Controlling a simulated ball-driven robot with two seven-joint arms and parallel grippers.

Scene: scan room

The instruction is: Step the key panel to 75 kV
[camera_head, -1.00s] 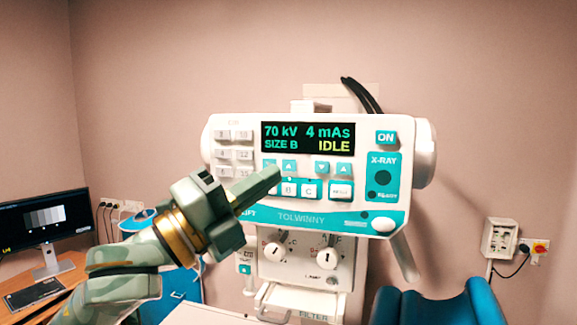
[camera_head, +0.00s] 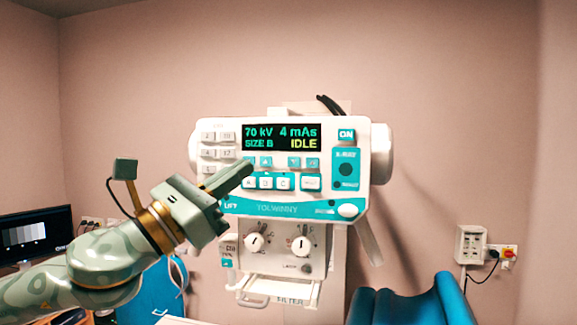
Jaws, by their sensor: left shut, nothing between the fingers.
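The key panel (camera_head: 290,208) is a white and teal unit facing me in the middle of the view. Its dark display (camera_head: 281,137) reads 70 kV, 4 mAs, SIZE B and IDLE. Teal arrow keys sit below the display; the kV up arrow key (camera_head: 265,161) shows just right of my fingertips. My left gripper (camera_head: 246,168) is shut and empty, its fingertips in front of the panel at the left end of the arrow row, hiding part of the left arrow key. I cannot tell whether the tips touch the panel. My right gripper is not in view.
White keys (camera_head: 217,147) stand left of the display, and an ON key (camera_head: 346,135) stands at the right. Two knobs (camera_head: 302,246) are below the panel. A blue chair (camera_head: 415,302) is at lower right, a monitor (camera_head: 36,236) at far left, a wall socket box (camera_head: 471,245) at right.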

